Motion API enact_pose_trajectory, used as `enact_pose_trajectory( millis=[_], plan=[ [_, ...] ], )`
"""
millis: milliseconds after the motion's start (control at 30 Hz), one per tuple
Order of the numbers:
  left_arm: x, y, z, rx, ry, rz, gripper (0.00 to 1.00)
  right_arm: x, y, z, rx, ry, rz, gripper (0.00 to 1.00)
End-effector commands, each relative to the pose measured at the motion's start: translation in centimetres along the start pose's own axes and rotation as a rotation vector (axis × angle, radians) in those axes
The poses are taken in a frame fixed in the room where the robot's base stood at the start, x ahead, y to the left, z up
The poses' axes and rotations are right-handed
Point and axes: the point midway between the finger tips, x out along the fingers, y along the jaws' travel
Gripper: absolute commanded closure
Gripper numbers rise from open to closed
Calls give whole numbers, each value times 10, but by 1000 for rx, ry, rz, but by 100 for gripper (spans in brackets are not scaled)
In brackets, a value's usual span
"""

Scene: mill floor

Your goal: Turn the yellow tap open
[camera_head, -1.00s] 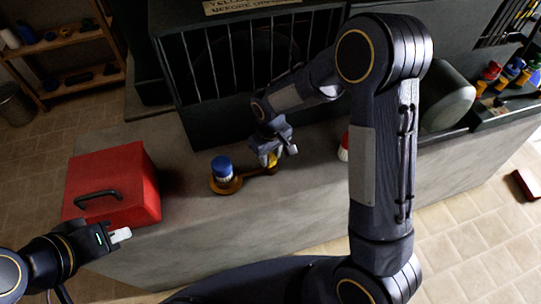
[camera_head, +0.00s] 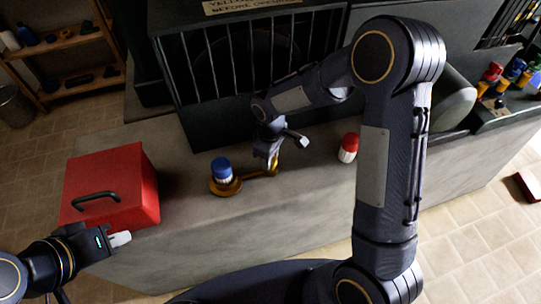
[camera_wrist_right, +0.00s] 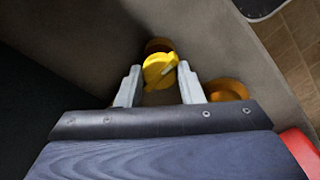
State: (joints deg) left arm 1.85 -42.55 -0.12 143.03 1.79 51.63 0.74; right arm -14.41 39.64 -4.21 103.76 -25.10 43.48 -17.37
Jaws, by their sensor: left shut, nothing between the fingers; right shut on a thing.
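The yellow tap (camera_wrist_right: 160,70) shows in the right wrist view, its handle between the two fingers of my right gripper (camera_wrist_right: 160,84). The right gripper is shut on the handle. In the head view my right gripper (camera_head: 272,160) reaches down over the bench and hides the yellow handle. A brass piece (camera_head: 262,173) shows just below it. My left gripper (camera_head: 120,239) is shut and empty at the lower left, in front of the red toolbox (camera_head: 128,178), away from the tap.
A blue-topped fitting (camera_head: 222,168) on a brass base stands left of the tap. A red-and-white object (camera_head: 348,147) stands to its right. A dark barred cabinet (camera_head: 240,75) rises behind. The grey bench top (camera_head: 270,210) is clear in front.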

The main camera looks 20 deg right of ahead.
Motion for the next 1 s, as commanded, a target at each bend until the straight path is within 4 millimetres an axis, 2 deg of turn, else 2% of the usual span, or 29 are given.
enact_pose_trajectory(
  millis=[233, 267, 400, 433, 767, 1000],
  plan=[
    [0, 0, 0, 0, 0, 0, 100, 1, 0, 1, -3, -3, 0, 89],
    [0, 0, 0, 0, 0, 0, 100, 1, 0, 1, -2, -3, 0, 65],
    [0, 0, 0, 0, 0, 0, 100, 0, 0, 1, -2, -2, 0, 46],
    [0, 0, 0, 0, 0, 0, 100, 0, 0, 1, -1, -2, 0, 44],
    [0, 0, 0, 0, 0, 0, 100, -4, 0, 0, 0, 1, 1, 44],
    [-1, 0, 0, 0, 0, 0, 100, -43, 1, -1, 0, 4, 3, 44]
  ],
)
